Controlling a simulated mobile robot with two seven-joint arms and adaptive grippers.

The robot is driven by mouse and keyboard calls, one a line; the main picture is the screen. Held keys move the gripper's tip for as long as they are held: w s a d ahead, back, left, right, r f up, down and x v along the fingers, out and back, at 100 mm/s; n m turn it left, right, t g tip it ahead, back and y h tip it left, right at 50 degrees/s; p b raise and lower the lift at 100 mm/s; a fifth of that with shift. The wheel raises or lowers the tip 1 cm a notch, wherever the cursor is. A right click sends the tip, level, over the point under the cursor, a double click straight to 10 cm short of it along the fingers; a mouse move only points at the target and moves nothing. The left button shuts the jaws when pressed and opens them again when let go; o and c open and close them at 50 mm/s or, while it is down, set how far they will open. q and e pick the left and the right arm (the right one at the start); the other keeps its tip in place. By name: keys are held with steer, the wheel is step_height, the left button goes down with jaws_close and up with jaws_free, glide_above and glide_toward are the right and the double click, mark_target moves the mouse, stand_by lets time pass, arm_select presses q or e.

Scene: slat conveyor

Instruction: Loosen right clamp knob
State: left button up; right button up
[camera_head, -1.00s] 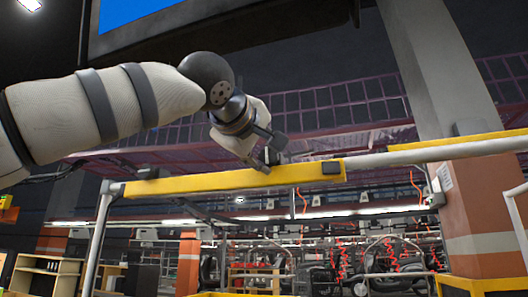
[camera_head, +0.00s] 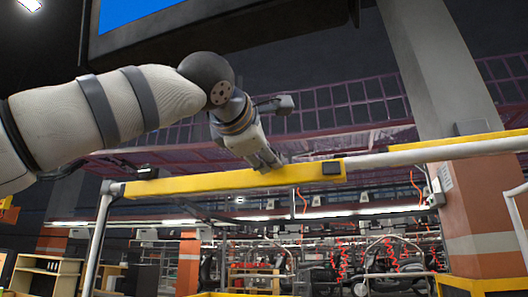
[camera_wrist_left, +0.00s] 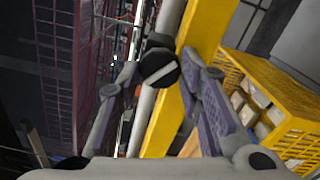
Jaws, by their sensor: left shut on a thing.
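The right clamp knob (camera_wrist_left: 158,68) is round and black with a white stripe lying diagonally across its face. It sits beside a pale pipe (camera_wrist_left: 143,100) and the yellow beam (camera_wrist_left: 208,25). My left gripper (camera_wrist_left: 160,62) has a finger on each side of the knob and is shut on it. In the head view my left gripper (camera_head: 273,164) reaches down to the yellow beam (camera_head: 215,182) and hides the knob. Another dark clamp part (camera_head: 147,173) sits near the beam's left end. My right gripper is in neither view.
A pale post (camera_head: 97,240) stands under the left end. In the wrist view a yellow crate (camera_wrist_left: 293,85) with several pale items lies to the right.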

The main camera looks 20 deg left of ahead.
arm_select(q)
steer(key=shift+r+n, duration=0.1)
steer(key=shift+n, duration=3.7)
steer(key=o, duration=1.2)
steer(key=shift+c, duration=0.2)
steer(key=s, duration=1.2)
steer(key=shift+a, duration=0.2)
